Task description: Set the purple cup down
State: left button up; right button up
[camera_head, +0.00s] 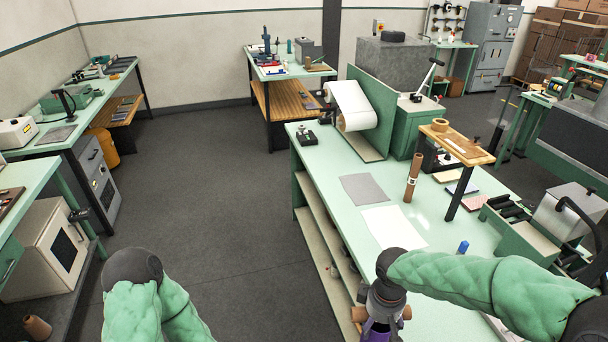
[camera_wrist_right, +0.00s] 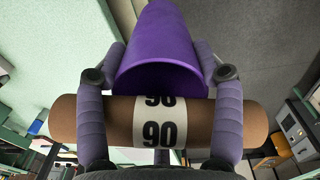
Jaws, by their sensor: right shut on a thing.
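The purple cup (camera_head: 369,336) is at the bottom edge of the head view, below my right gripper (camera_head: 380,318) and partly cut off. In the right wrist view the purple cup (camera_wrist_right: 165,38) is between the two finger ends of my right gripper (camera_wrist_right: 160,65), which is shut on it. Its open rim faces the wrist camera. A brown tube (camera_wrist_right: 190,122) with a white label reading 90 lies crosswise between the cup and the palm, its ends beyond both fingers. Whether the tube is gripped cannot be told. My left gripper is out of view.
The pale green table (camera_head: 330,175) is beside my right gripper, with shelves under its left edge. On it are a grey sheet (camera_head: 364,189), a white sheet (camera_head: 394,228), an upright cardboard tube (camera_head: 412,178) and a small blue object (camera_head: 463,247). Open floor (camera_head: 225,215) lies left.

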pick_arm(q)
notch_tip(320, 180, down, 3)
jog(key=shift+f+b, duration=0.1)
jog(key=shift+b, duration=1.15)
pick_arm(e)
jog(key=w+f+m, duration=0.5)
jog(key=f+m, duration=0.2)
jog(key=f, duration=0.4)
jog(key=shift+w, duration=0.25)
jog(key=shift+r, duration=0.1)
